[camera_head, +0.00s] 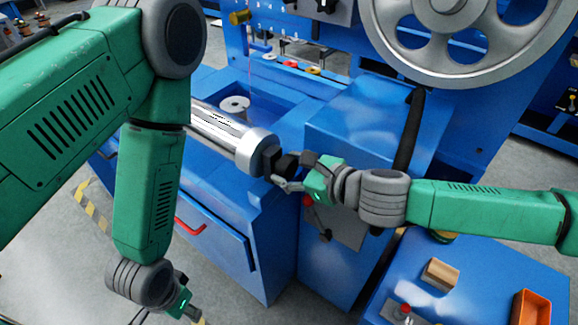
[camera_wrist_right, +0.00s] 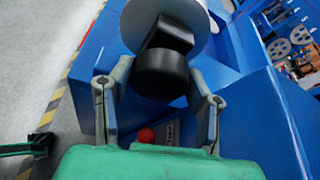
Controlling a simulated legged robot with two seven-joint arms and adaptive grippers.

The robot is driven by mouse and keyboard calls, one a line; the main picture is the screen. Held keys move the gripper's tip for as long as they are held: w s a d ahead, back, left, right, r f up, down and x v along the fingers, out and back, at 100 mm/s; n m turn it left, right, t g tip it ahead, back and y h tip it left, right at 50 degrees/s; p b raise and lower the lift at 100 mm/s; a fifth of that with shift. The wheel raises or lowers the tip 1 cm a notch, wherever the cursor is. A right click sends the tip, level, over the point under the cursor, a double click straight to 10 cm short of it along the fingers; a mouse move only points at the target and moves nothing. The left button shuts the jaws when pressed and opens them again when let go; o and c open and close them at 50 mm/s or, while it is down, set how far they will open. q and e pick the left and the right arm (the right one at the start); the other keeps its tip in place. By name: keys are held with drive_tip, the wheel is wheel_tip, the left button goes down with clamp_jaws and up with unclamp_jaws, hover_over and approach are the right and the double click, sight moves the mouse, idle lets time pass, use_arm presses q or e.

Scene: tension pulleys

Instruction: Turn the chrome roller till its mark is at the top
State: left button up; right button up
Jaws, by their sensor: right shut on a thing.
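The chrome roller (camera_head: 212,130) lies across the blue machine, with a wide pale collar (camera_head: 256,148) at its near right end. Thin dark streaks show along its upper side; I cannot tell whether one is the mark or a reflection. A black handle (camera_wrist_right: 162,72) sticks out from the roller's end disc. My right gripper (camera_head: 284,172) is at this end, its fingers closed on either side of the black handle in the right wrist view (camera_wrist_right: 160,80). My left gripper (camera_head: 178,312) hangs low at the bottom edge, away from the roller, its fingers partly cut off.
A large spoked wheel (camera_head: 452,30) stands above right. A blue box-shaped housing (camera_head: 350,125) is close behind my right gripper. A red handle (camera_head: 190,229) sits on the machine's front. A blue table (camera_head: 480,262) at lower right holds a wooden block (camera_head: 440,274) and an orange bin (camera_head: 530,307).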

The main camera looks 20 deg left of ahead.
drive_tip(key=shift+w, duration=0.1)
drive_tip(key=shift+f+n+t+b, duration=0.1)
drive_tip(key=shift+n+t+b, duration=0.5)
drive_tip(key=shift+n+b, duration=0.25)
drive_tip(key=n+t+b, duration=0.2)
drive_tip(key=n+b, duration=0.1)
drive_tip(key=shift+a, duration=0.1)
drive_tip(key=n+t+b, duration=0.1)
drive_tip(key=n, duration=0.1)
drive_tip(key=shift+f+n+t+b, duration=0.1)
drive_tip(key=shift+n+t+b, duration=0.2)
drive_tip(key=shift+n+b, duration=0.05)
drive_tip(key=shift+s+n+t+y+b, duration=0.15)
drive_tip(key=shift+n+t+b, duration=0.2)
drive_tip(key=shift+n, duration=0.4)
drive_tip(key=shift+s+n+t+y+b, duration=0.15)
drive_tip(key=shift+n+b, duration=0.25)
drive_tip(key=shift+n, duration=0.35)
drive_tip(key=shift+w, duration=0.1)
drive_tip(key=o, duration=1.2)
drive_tip(key=shift+c, duration=0.2)
drive_tip(key=shift+a, duration=0.15)
